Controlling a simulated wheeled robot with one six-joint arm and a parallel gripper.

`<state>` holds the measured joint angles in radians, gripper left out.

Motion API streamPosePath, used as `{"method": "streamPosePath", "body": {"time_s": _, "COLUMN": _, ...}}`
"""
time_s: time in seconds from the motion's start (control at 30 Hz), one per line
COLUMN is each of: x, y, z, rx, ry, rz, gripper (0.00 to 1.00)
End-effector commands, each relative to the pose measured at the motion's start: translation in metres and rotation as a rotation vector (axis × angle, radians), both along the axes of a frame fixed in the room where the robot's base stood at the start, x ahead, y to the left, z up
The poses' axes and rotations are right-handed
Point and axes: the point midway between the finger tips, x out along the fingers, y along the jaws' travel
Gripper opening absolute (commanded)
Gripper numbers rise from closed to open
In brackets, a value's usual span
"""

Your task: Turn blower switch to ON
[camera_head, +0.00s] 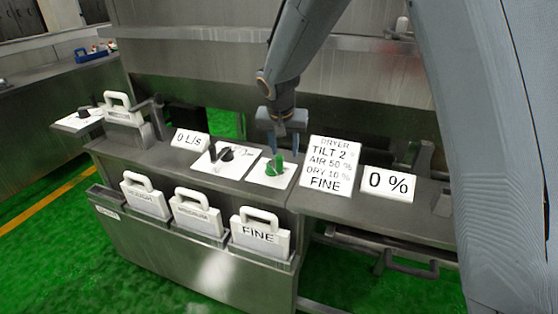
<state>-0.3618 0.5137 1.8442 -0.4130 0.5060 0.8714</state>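A green rotary knob (275,166) sits on a white plate (286,181) on the steel console. A black knob (227,154) sits on another white plate (208,168) just to its left. No readable label tells which of them is the blower switch. My gripper (284,153) points down right at the green knob, its fingers apart. One finger overlaps the knob's upper part in the picture; I cannot tell whether it touches. The knob's markings are too small or hidden to read.
A sign reading "DRYER TILT 2, AIR 50 %, DRY 10 %, FINE" (331,165) stands close right of my gripper. Displays show "0 %" (388,184) and "0 L/s" (190,140). Several handled white blocks, one marked FINE (261,238), sit along the console front.

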Motion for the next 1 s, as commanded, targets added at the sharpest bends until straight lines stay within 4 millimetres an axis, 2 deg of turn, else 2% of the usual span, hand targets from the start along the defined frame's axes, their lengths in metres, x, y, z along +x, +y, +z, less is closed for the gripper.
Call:
{"method": "streamPosePath", "body": {"time_s": 0.03, "x": 0.008, "y": 0.011, "z": -0.002, "rx": 0.003, "ry": -0.011, "rz": -0.003, "gripper": 0.40}}
{"method": "streamPosePath", "body": {"time_s": 0.17, "x": 0.017, "y": 0.023, "z": -0.005, "rx": 0.006, "ry": -0.026, "rz": -0.014, "gripper": 0.40}}
{"method": "streamPosePath", "body": {"time_s": 0.7, "x": 0.041, "y": 0.019, "z": -0.064, "rx": 0.007, "ry": -0.025, "rz": -0.015, "gripper": 0.40}}
{"method": "streamPosePath", "body": {"time_s": 1.0, "x": 0.045, "y": 0.018, "z": -0.074, "rx": 0.008, "ry": -0.027, "rz": -0.013, "gripper": 0.40}}
